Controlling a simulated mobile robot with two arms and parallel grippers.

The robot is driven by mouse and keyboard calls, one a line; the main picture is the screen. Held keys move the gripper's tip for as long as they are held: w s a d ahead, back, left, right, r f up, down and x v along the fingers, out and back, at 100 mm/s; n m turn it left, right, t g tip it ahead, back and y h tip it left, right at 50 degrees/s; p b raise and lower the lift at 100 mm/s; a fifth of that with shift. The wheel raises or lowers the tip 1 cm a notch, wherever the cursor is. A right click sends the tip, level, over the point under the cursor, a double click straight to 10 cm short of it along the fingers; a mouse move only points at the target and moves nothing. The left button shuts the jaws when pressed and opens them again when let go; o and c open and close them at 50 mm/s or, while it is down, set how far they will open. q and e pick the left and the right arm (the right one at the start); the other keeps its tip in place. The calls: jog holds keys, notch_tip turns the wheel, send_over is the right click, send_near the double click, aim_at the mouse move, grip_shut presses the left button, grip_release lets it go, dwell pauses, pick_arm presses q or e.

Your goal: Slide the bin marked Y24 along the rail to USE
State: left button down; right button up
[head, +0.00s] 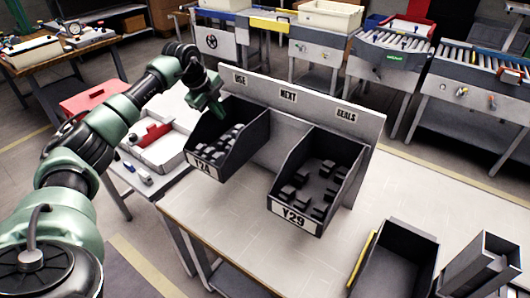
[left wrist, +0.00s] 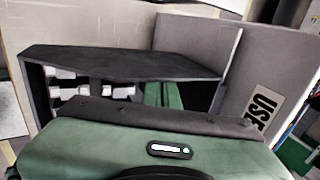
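The dark bin marked Y24 (head: 208,168) hangs on the rail board (head: 262,131) at its left end, under the USE sign (head: 240,79). It holds several small grey parts. My left gripper (head: 217,112) is at the bin's back upper corner, close to the board. In the left wrist view the dark bin wall (left wrist: 110,62) lies just beyond my green gripper body, and a green finger part (left wrist: 163,94) shows beside the wall. The fingertips are hidden, so grip and contact cannot be told. The USE sign (left wrist: 262,110) is at the right there. My right gripper is not in view.
A second dark bin marked Y29 (head: 297,214) hangs further right on the board, with a clear gap between the bins. The NEXT sign (head: 288,96) is mid-board. An empty dark tray (head: 397,262) and a grey metal holder (head: 483,268) stand front right.

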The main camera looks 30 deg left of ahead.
pick_arm(q)
jog(key=shift+w+a+p, duration=0.2)
jog(key=shift+a+p, duration=0.35)
jog(key=shift+a, duration=1.9)
jog(key=shift+d, duration=0.1)
jog(key=s+d+r+p, duration=0.2)
jog(key=s+r+p, duration=0.1)
jog(key=r+p, duration=0.2)
jog(key=shift+r, duration=0.65)
jog(key=shift+s+a, duration=0.1)
jog(key=shift+s, duration=0.05)
